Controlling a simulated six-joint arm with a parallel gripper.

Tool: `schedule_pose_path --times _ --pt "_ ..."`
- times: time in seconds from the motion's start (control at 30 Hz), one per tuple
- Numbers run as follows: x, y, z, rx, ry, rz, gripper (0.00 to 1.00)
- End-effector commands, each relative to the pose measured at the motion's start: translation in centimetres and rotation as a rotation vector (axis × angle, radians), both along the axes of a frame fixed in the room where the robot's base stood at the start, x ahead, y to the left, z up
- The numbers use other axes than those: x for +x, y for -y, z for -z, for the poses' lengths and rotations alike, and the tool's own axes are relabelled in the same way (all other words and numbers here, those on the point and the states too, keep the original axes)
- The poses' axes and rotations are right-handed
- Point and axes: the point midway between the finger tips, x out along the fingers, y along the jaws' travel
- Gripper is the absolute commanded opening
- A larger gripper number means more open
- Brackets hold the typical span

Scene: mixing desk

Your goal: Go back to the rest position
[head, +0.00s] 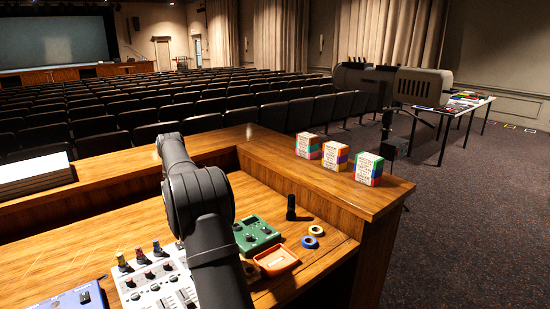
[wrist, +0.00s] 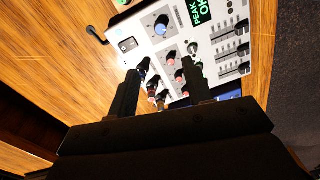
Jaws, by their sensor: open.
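My gripper (wrist: 168,62) is open in the wrist view, its two dark fingers reaching over the white mixer panel (wrist: 150,48). Nothing is clearly held between the fingers; several colored-top plugs (wrist: 160,97) show in the gap beyond them. I cannot tell whether the fingertips touch the panel. The panel carries a blue knob (wrist: 161,25), red knobs, sliders and a green display reading "PEAK OK". In the head view my arm crosses the desk and partly covers the white mixer (head: 143,290); the gripper itself does not show there.
Right of my arm are a green pedal (head: 256,235), an orange tray (head: 276,261), a black upright cylinder (head: 291,207) and a blue tape roll (head: 309,242). A blue box (head: 80,298) lies left. Cube stacks (head: 335,156) stand on the raised wooden ledge (head: 290,168).

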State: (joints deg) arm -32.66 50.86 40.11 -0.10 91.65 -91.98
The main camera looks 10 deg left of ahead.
Motion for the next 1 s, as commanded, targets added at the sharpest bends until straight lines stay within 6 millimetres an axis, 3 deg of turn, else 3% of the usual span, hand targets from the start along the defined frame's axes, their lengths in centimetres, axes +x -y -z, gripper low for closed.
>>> schedule_pose_path --times 0.7,1.0 --pt "-0.6 0.4 13.3 -0.003 -0.004 0.0 0.46" --pt "-0.7 0.5 16.6 -0.002 -0.002 0.001 0.46"
